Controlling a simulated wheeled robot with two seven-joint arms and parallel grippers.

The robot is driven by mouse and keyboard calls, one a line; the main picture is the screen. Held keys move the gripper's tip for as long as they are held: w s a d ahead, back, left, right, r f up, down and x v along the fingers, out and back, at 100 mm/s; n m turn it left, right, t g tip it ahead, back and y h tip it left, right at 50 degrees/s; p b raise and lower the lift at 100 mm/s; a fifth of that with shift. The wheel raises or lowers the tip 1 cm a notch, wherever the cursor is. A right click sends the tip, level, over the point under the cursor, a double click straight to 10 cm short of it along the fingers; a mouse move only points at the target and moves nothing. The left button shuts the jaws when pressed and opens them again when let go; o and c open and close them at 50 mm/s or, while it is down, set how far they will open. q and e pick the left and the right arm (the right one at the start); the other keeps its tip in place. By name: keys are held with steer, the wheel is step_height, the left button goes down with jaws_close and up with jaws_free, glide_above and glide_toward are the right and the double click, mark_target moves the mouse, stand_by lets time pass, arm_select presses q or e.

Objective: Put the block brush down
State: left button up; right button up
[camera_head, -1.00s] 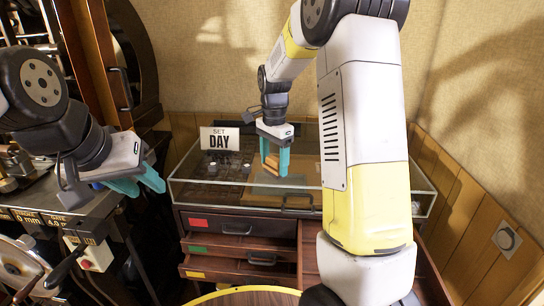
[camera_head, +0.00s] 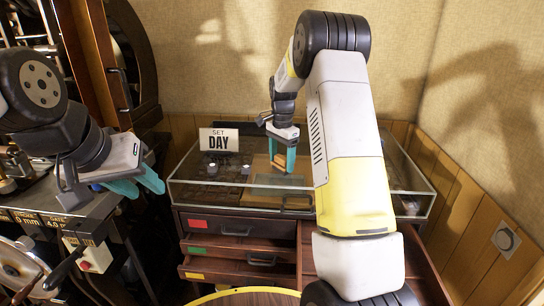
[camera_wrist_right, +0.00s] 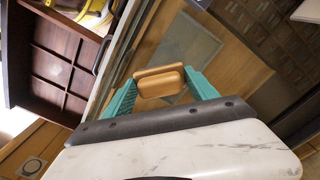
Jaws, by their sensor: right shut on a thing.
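The block brush (camera_wrist_right: 160,82) is a small tan wooden block. It sits between the teal fingers of my right gripper (camera_head: 283,162), which is shut on it. In the head view the gripper points down over the glass-topped cabinet (camera_head: 235,190). The wrist view also shows my right gripper (camera_wrist_right: 161,90), with a wooden surface and a grey rectangular pad (camera_wrist_right: 190,48) beyond the brush. I cannot tell how high the brush is above that surface. My left gripper (camera_head: 143,188) is at the left, empty, with its teal fingers apart.
Drawers with coloured labels (camera_head: 197,249) are below the glass, with an open drawer at the right. A machine with a red button (camera_head: 89,254) stands at the left. A round yellow-rimmed table (camera_head: 245,294) is in front.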

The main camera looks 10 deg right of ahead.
mark_target(282, 157)
steer(key=shift+f, duration=0.15)
steer(key=o, duration=1.2)
step_height(282, 157, up, 12)
steer(key=s+r+n+t+y, duration=0.1)
steer(key=s+r+n+t, duration=0.15)
steer(key=s+r, duration=0.5)
steer(key=s+a+n+t, duration=0.1)
steer(key=s+n, duration=0.2)
steer(key=s, duration=0.5)
steer(key=s+a+f+n+t, duration=0.1)
steer(key=s+n, duration=0.3)
steer(key=s, duration=0.5)
steer(key=s+a+f+n+t+y, duration=0.1)
steer(key=s+a+n, duration=0.1)
steer(key=s, duration=0.6)
steer(key=shift+s+a+n+t, duration=0.35)
steer(key=shift+n, duration=0.3)
